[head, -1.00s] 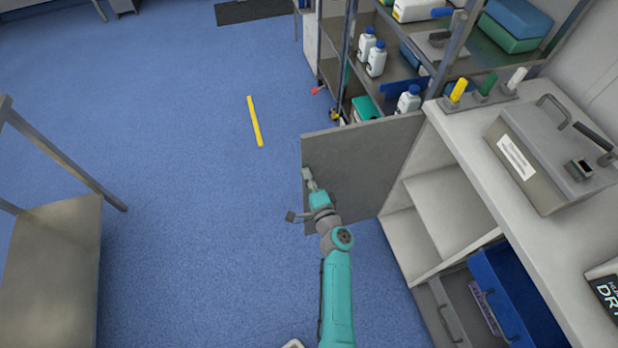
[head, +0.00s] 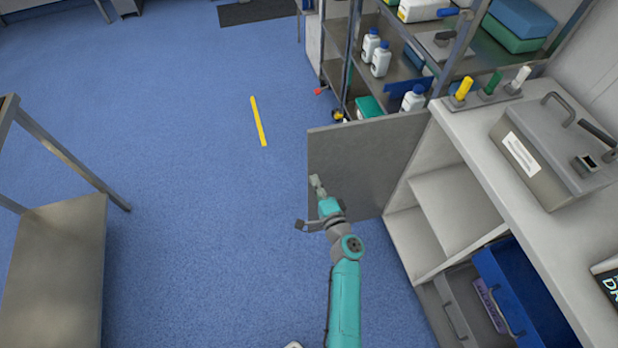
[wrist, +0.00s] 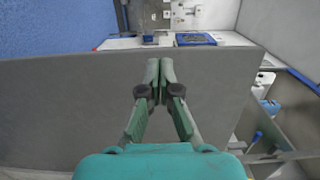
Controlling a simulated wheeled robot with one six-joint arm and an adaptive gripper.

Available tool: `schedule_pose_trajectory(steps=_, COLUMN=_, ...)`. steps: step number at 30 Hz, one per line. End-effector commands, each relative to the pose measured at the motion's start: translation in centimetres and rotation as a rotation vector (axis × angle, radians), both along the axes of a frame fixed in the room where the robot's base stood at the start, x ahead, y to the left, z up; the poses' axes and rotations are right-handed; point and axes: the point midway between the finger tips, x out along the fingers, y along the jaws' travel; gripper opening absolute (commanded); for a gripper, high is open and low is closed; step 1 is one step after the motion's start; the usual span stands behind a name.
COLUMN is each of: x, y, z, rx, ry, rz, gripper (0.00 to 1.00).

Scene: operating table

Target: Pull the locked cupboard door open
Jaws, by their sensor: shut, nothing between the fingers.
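The grey cupboard door (head: 375,165) stands swung wide open from the cupboard (head: 455,205), whose shelved inside is exposed. My gripper (head: 315,183) is at the door's inner face, near its free edge, on the side towards me. In the wrist view the door (wrist: 70,115) spans the picture behind the fingers. My gripper (wrist: 160,65) is shut there with its fingertips together and nothing between them. I cannot tell whether the fingertips touch the door. The door's handle and lock are not visible.
A shelf rack with white bottles (head: 381,58) stands behind the door. A grey metal box (head: 545,150) and coloured-handled tools (head: 490,84) sit on the cupboard top. A blue bin (head: 515,290) is below. A metal table (head: 60,250) stands left; blue floor between is clear.

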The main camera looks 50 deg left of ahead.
Motion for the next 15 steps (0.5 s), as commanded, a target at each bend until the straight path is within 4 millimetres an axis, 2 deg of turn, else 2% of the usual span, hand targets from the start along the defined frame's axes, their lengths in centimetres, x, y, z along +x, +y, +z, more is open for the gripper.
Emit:
schedule_pose_trajectory(steps=1, x=-1.3, y=-0.3, z=-0.1, rx=0.0, ry=0.0, rz=0.003, gripper=0.0)
schedule_pose_trajectory(steps=6, x=-4.5, y=-1.4, z=-0.1, rx=-0.001, ry=-0.001, rz=0.003, gripper=0.0)
schedule_pose_trajectory(steps=15, x=-8.6, y=-2.8, z=0.0, rx=0.0, ry=0.0, rz=0.002, gripper=0.0)
